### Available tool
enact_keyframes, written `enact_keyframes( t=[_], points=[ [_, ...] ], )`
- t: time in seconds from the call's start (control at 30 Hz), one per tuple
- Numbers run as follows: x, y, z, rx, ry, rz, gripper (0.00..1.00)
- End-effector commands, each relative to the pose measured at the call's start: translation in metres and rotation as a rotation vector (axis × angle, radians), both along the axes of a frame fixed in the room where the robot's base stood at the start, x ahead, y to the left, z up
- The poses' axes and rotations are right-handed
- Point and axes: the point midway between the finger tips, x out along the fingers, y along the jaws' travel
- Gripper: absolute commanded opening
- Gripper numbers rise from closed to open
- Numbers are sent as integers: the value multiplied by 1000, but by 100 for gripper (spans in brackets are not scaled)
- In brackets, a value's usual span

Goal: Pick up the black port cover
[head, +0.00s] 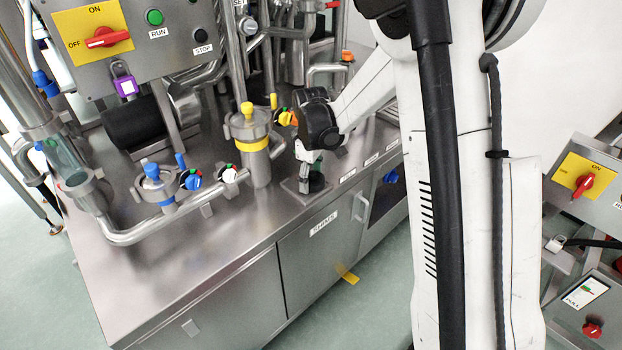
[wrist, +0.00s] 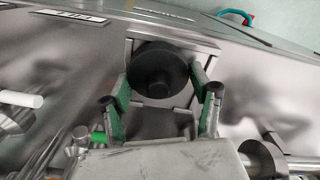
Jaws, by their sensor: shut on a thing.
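In the head view my gripper (head: 313,172) points down at the plate near the counter's front edge. The cover is mostly hidden there by the fingers, and I cannot tell whether it touches the plate.
A yellow-banded port (head: 253,150) with valves stands just left of my gripper. A blue-capped port (head: 153,182) and pipes are further left. A control panel (head: 130,40) rises at the back left. The counter front (head: 215,262) is clear.

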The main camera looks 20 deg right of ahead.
Motion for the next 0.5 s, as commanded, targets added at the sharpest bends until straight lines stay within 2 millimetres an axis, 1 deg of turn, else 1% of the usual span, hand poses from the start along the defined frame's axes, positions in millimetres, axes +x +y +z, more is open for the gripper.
enact_keyframes(
  t=[0.13,0.27,0.37,0.47,0.5],
  points=[
    [0,0,3,0,0,0,37],
    [0,0,12,0,0,0,37],
    [0,0,24,0,0,0,37],
    [0,0,41,0,0,0,37],
    [-2,4,46,0,0,2,37]
  ],
)
